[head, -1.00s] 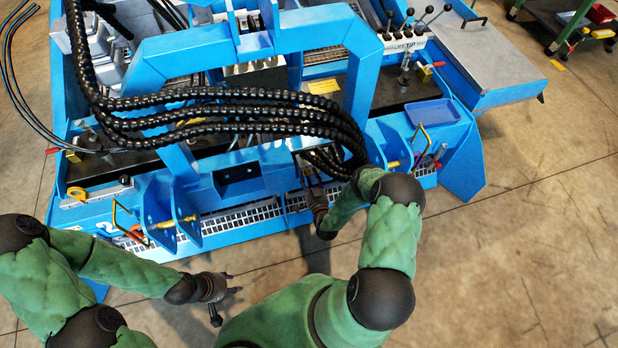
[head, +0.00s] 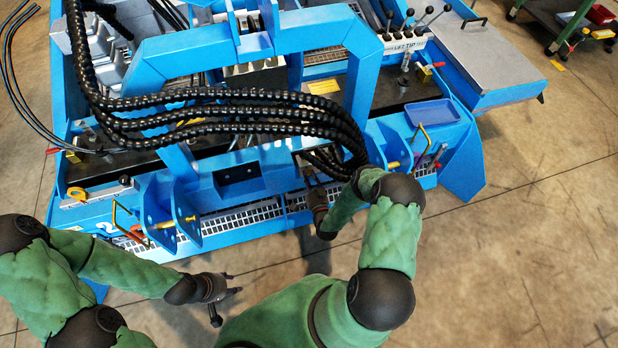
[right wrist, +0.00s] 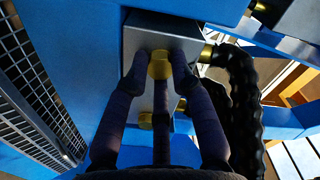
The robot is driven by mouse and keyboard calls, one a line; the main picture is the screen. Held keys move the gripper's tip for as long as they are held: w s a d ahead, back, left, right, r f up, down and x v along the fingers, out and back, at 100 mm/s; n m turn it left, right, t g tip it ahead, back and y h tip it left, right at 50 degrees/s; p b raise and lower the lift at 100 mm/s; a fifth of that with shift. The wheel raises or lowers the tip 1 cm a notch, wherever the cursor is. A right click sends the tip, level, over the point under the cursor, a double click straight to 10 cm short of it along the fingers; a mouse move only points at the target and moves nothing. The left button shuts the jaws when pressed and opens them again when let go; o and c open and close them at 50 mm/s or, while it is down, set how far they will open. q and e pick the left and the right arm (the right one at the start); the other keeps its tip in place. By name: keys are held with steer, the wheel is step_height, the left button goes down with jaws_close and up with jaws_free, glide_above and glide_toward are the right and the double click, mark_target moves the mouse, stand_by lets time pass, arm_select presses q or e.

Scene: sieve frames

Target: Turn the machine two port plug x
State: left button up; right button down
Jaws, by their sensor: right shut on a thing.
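The blue machine (head: 240,235) fills the top of the head view. In the right wrist view a yellow hexagonal plug (right wrist: 160,66) sits on a grey block (right wrist: 190,42) fixed to the blue machine. My right gripper (right wrist: 160,72) is shut on this plug, with dark fingers on both sides and one below. A second yellow plug (right wrist: 146,120) on the block is partly covered by a finger. In the head view my right gripper (head: 308,172) reaches under the hoses, its fingertips hard to make out. My left gripper (head: 234,284) is open and empty, in front of the machine above the floor.
Thick black hoses (head: 230,112) arch across the machine and end close to my right gripper; one (right wrist: 240,95) runs right of the grey block. A mesh grille (right wrist: 35,85) lies left of it. Bare floor (head: 520,230) is open at the right.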

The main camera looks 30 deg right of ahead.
steer(key=m, duration=0.4)
steer(key=shift+m, duration=0.3)
steer(key=m, duration=0.4)
steer(key=shift+m, duration=0.3)
steer(key=c, duration=1.1)
jaws_free()
steer(key=shift+o, duration=0.2)
steer(key=shift+s, duration=0.1)
steer(key=v, duration=1.2)
steer(key=shift+f, duration=0.1)
